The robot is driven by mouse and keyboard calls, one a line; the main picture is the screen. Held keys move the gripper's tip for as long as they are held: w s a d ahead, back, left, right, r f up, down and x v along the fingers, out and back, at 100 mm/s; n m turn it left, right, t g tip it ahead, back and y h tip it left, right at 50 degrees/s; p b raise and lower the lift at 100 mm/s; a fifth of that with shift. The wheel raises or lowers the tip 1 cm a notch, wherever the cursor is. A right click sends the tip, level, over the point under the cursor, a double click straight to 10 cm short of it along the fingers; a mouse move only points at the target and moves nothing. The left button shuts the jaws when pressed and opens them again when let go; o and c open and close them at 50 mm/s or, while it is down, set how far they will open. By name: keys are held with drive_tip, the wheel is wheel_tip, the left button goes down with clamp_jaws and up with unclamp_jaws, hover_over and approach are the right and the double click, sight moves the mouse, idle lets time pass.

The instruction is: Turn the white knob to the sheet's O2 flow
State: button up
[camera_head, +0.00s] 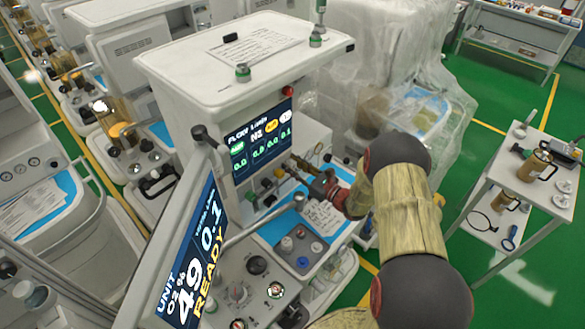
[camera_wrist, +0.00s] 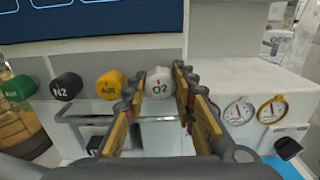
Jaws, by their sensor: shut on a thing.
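The white knob marked O2 (camera_wrist: 160,84) is on the cart's front panel in the wrist view, with a small red mark on its face. My gripper (camera_wrist: 156,92) has one finger on each side of the knob and is shut on it. In the head view my gripper (camera_head: 296,168) reaches the panel below the flow screen (camera_head: 260,140), and the knob is hard to pick out there. The screen's rightmost value appears to read 0.1 and the others 0.0.
A yellow AIR knob (camera_wrist: 110,84), a black N2 knob (camera_wrist: 67,86) and a green knob (camera_wrist: 19,88) stand left of the white one. Two round gauges (camera_wrist: 239,110) are to its right. A tilted monitor (camera_head: 196,262) stands at the front left. Another paper (camera_head: 250,47) lies on the cart top.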

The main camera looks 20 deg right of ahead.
drive_tip(key=n+b, duration=0.4)
drive_tip(key=shift+f, duration=0.2)
drive_tip(key=n+b, duration=0.5)
drive_tip(key=b, duration=0.1)
drive_tip(key=n+b, duration=0.5)
drive_tip(key=b, duration=0.3)
drive_tip(key=shift+f, duration=0.2)
drive_tip(key=n+b, duration=0.4)
drive_tip(key=b, duration=0.2)
drive_tip(key=n+b, duration=0.2)
drive_tip(key=shift+r+n, duration=0.25)
drive_tip(key=shift+n, duration=0.15)
drive_tip(key=n, duration=0.4)
drive_tip(key=shift+n, duration=0.3)
drive_tip(key=n, duration=0.4)
drive_tip(key=shift+n, duration=2.1)
